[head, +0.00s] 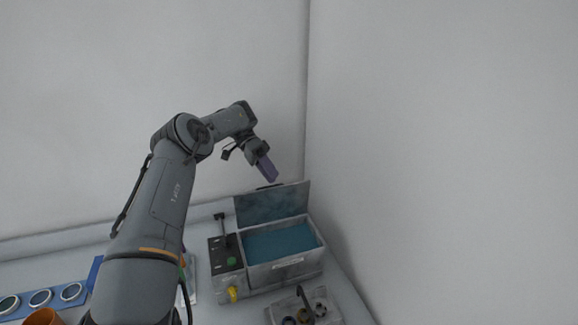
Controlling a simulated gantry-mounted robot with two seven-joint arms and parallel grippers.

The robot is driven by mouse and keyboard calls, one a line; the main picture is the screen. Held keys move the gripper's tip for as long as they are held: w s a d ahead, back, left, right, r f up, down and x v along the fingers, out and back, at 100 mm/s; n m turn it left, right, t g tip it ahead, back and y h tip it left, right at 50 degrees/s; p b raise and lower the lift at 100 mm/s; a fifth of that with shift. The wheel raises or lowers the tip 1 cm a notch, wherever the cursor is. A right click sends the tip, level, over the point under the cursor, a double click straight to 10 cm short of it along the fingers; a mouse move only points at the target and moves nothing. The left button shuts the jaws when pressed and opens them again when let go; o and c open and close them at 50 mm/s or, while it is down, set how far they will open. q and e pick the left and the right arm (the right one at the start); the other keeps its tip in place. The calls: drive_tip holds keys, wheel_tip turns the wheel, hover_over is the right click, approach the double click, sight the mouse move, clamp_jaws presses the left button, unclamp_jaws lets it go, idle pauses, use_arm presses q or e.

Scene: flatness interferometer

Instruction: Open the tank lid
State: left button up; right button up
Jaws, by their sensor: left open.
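The tank (287,267) is a grey box holding blue liquid, in the middle right of the head view. Its lid (272,203) stands raised, nearly upright, along the tank's back edge, with a dark handle (270,186) at its top. My left gripper (268,174) is open, just above the lid's top edge near the handle. I cannot tell whether it touches the handle. No object shows in its jaws. My right gripper is not in view.
A fixture with round parts (305,310) sits in front. A blue rack (52,297) with rings and an orange cup (43,317) lie left. Walls close in behind and right.

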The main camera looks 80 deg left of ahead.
use_arm(q)
drive_tip(key=w+d+r, duration=0.4)
drive_tip(key=d, duration=0.2)
drive_tip(key=shift+w+r, duration=0.25)
drive_tip(key=shift+w, duration=0.15)
